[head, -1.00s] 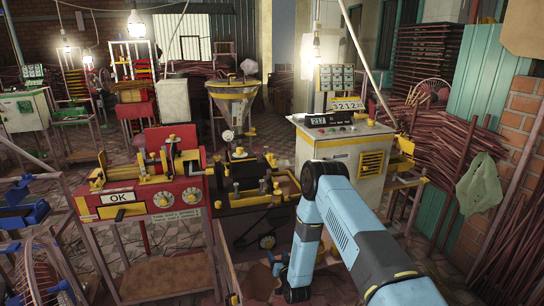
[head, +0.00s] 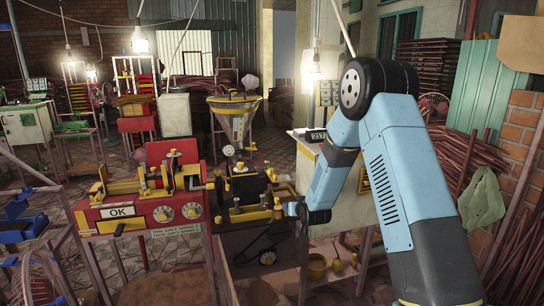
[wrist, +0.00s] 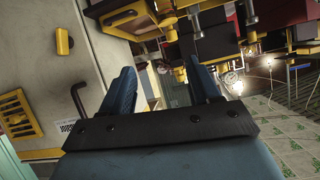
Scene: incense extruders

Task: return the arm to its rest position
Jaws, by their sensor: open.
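My blue arm stands raised and bent at the right of the head view. Its forearm slopes down to the left, and my gripper (head: 299,211) is small and partly hidden at its lower end, just right of the dark extruder machine. In the wrist view my gripper (wrist: 168,88) shows two blue fingers spread apart with nothing between them. It is open and empty, pointing toward machine parts beyond.
A red machine marked OK (head: 150,205) and a dark extruder (head: 250,240) with a metal hopper (head: 235,118) stand left of my gripper. A cream cabinet (head: 343,205) is behind my arm. Bundled sticks and a green bag (head: 482,198) are at the right.

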